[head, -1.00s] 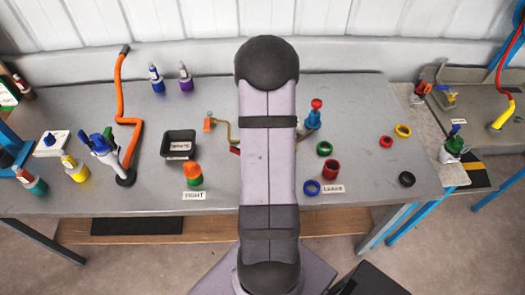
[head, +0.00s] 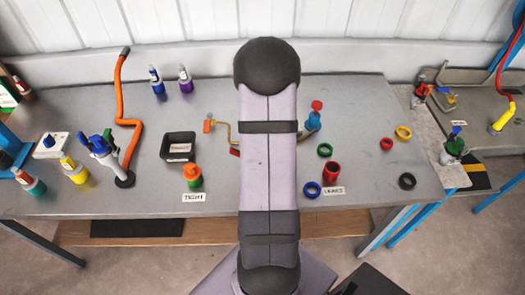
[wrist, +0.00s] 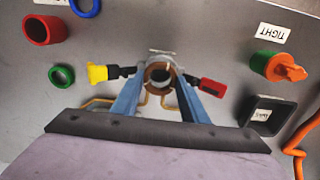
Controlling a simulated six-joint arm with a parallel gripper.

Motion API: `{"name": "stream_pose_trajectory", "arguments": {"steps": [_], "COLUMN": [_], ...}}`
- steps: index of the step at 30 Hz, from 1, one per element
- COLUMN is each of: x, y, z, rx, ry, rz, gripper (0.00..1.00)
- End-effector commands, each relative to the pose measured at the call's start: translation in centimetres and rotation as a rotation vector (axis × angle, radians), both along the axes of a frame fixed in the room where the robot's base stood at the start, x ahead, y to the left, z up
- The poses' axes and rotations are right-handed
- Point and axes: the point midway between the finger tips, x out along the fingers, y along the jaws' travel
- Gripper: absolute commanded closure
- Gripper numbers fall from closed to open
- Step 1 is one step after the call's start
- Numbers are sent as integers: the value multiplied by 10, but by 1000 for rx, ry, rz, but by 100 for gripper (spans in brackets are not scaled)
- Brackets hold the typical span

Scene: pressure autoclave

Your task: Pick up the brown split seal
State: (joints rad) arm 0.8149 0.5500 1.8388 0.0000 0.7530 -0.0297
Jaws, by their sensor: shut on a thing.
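The brown split seal (wrist: 149,80) shows in the wrist view as a ring between my blue fingertips, around or at the mouth of a grey fitting. My gripper (wrist: 160,76) is shut on it, with one finger on each side. I cannot tell whether the seal is clear of the fitting. In the head view my own arm hides the seal and the gripper.
Beside the fitting are a yellow handle (wrist: 97,73), a red handle (wrist: 212,87) and thin brass pipes. A red cup (head: 331,172), green ring (head: 325,150), blue ring (head: 312,188), black tray (head: 178,147) and orange-green plug (head: 193,176) stand on the bench.

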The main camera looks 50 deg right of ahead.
Motion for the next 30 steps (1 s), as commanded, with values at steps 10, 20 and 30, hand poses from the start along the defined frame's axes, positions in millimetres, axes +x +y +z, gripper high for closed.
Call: {"name": "stream_pose_trajectory", "arguments": {"steps": [10,20,30], "x": [1,0,1], "y": [-1,0,0], "z": [56,82,82], "rx": [-4,-1,0], "ry": [-4,-1,0], "rz": [0,0,0], "gripper": [81,81,81]}}
